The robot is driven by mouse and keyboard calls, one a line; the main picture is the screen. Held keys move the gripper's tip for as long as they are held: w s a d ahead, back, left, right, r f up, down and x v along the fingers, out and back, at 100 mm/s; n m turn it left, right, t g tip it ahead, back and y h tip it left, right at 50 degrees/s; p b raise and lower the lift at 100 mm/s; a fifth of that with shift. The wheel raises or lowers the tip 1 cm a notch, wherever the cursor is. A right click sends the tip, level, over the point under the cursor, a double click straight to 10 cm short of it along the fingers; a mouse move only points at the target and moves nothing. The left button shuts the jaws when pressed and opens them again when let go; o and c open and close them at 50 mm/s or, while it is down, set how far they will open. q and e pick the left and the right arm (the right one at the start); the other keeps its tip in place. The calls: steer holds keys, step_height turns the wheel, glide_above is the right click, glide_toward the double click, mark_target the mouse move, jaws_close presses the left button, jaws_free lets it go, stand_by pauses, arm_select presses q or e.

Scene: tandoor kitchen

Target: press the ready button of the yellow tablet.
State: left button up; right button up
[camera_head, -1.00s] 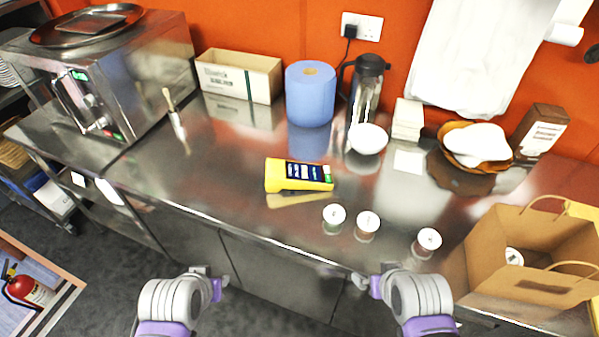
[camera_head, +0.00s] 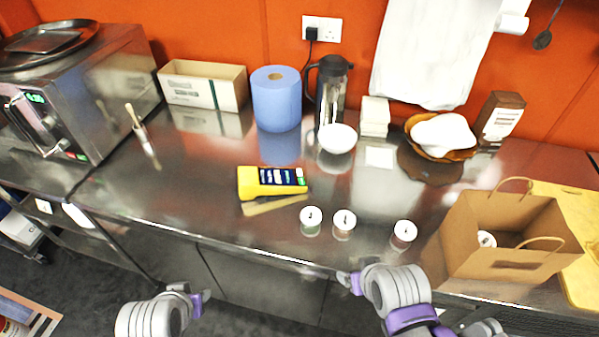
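The yellow tablet (camera_head: 248,184) lies on the steel counter, left of the middle, with its dark screen facing up. The screen shows several small coloured fields; a green one (camera_head: 301,182) is at its right end. My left gripper (camera_head: 197,300) is low in front of the counter, below and left of the tablet. My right gripper (camera_head: 347,281) is at the counter's front edge, below and right of the tablet. Both are apart from the tablet, and nothing shows in either. Their finger gaps are too small to make out.
Three small lidded jars (camera_head: 311,221) stand right of the tablet. A paper bag (camera_head: 500,240) stands at the right. Behind are a blue roll (camera_head: 276,98), a cardboard box (camera_head: 203,86), a flask (camera_head: 331,88) and a white bowl (camera_head: 337,139). The counter (camera_head: 180,190) left of the tablet is clear.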

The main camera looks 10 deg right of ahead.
jaws_close()
stand_by(1.4)
